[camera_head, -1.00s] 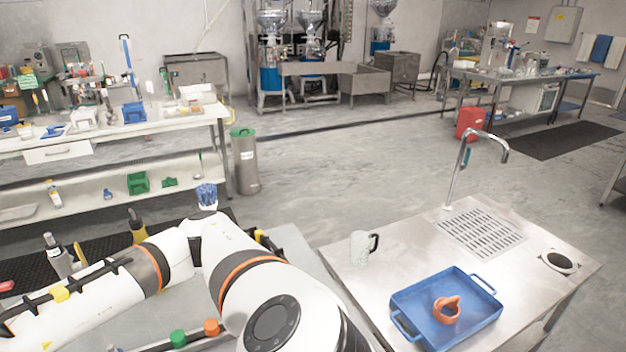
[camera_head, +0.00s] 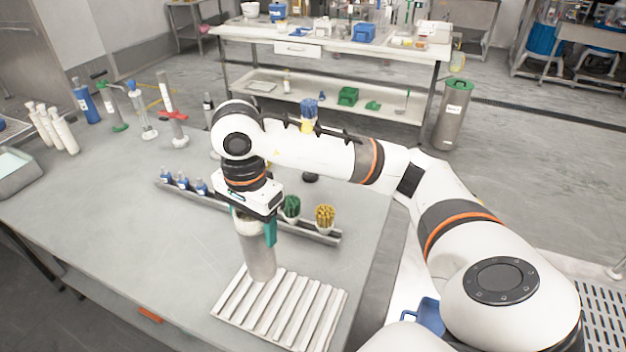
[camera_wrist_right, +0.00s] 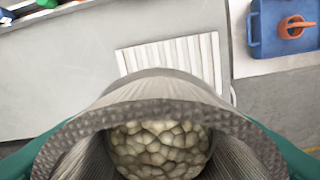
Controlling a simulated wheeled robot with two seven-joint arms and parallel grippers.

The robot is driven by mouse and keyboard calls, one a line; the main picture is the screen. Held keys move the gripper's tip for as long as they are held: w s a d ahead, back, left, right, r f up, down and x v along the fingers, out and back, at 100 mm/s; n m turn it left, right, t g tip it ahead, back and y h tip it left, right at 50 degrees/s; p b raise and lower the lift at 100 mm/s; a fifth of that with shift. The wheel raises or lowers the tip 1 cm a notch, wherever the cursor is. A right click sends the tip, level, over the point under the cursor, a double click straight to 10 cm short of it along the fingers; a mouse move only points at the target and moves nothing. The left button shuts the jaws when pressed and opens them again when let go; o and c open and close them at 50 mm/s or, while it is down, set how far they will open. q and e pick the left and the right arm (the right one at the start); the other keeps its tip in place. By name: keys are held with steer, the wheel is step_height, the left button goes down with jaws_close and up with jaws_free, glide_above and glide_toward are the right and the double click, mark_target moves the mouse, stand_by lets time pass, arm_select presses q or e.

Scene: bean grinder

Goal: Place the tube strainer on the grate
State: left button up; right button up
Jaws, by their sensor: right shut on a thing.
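The tube strainer (camera_head: 258,254) is a grey upright cylinder in the head view. My right gripper (camera_head: 256,218) is shut on its upper part from above. In the right wrist view the strainer's grey wall (camera_wrist_right: 160,88) fills the lower middle, with a pale pebbled surface visible inside. The grate (camera_head: 305,318) is a pale slatted rack lying on the grey table. The strainer's lower end overlaps the grate's far left corner in the head view; I cannot tell whether it touches. The grate also shows beyond the strainer in the right wrist view (camera_wrist_right: 160,58). My left gripper is out of view.
A metal rack (camera_head: 225,210) with small blue-capped bottles runs behind the strainer. Green brushes (camera_head: 290,207) and yellow brushes (camera_head: 325,217) stand at its right end. Several bottles and cylinders stand at the table's back left. The table left of the grate is mostly clear.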

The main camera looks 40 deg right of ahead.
mark_target(260, 258)
steer(key=shift+s+f, duration=0.1)
steer(key=shift+f, duration=0.15)
steer(key=f, duration=0.1)
steer(key=f+p, duration=0.1)
steer(key=f, duration=0.3)
steer(key=shift+w+f, duration=0.25)
steer(key=shift+w, duration=0.05)
step_height(260, 258, down, 4)
steer(key=shift+s+a+r+p, duration=0.1)
steer(key=shift+s+r+p, duration=0.1)
steer(key=shift+p, duration=0.45)
steer(key=shift+w+f, duration=0.15)
steer(key=shift+f, duration=0.1)
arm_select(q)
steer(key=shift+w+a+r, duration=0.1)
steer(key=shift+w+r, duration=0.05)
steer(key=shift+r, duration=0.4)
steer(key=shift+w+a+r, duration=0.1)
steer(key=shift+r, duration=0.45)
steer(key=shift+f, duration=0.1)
arm_select(e)
steer(key=shift+f, duration=0.1)
steer(key=shift+f+b, duration=0.1)
steer(key=shift+b, duration=0.2)
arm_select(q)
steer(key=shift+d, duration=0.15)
arm_select(e)
steer(key=o, duration=1.5)
